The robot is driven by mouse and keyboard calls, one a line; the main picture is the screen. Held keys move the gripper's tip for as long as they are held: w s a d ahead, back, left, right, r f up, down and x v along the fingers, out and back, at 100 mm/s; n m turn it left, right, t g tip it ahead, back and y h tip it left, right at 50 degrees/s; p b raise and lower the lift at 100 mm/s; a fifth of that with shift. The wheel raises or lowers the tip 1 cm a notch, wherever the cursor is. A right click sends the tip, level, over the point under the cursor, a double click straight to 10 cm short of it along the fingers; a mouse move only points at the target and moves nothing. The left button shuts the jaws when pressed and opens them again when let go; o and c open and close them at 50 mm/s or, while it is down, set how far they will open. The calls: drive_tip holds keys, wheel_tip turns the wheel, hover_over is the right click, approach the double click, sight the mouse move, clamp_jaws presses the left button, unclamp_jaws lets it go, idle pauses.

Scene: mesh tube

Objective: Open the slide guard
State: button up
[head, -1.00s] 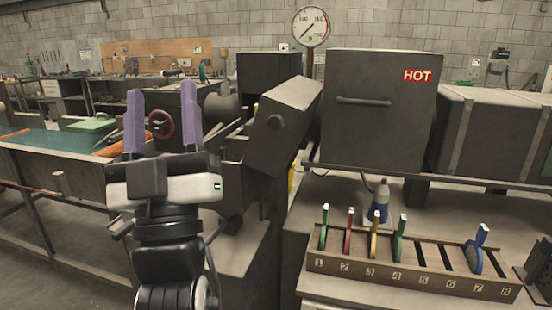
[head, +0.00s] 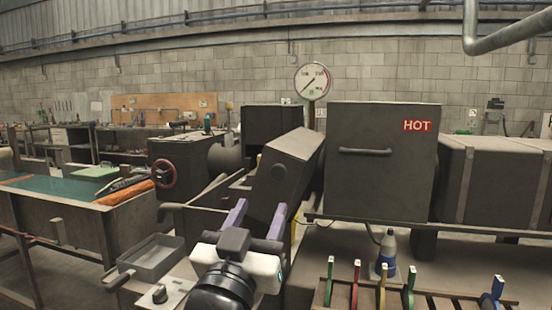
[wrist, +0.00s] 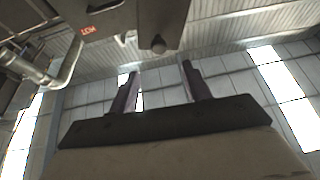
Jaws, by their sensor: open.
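No label marks the slide guard.
A pressure gauge (head: 312,81) stands behind. A row of coloured levers (head: 383,288) and a blue-and-grey bottle (head: 387,253) are at lower right. A grey tray (head: 155,257) lies left of my arm, and a red handwheel (head: 163,173) is beyond it.

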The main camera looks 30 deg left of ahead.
sight(277, 173)
drive_tip(key=p+x, duration=0.8)
drive_tip(key=x, duration=0.2)
drive_tip(key=shift+d, duration=0.1)
clamp_jaws()
idle(0.3)
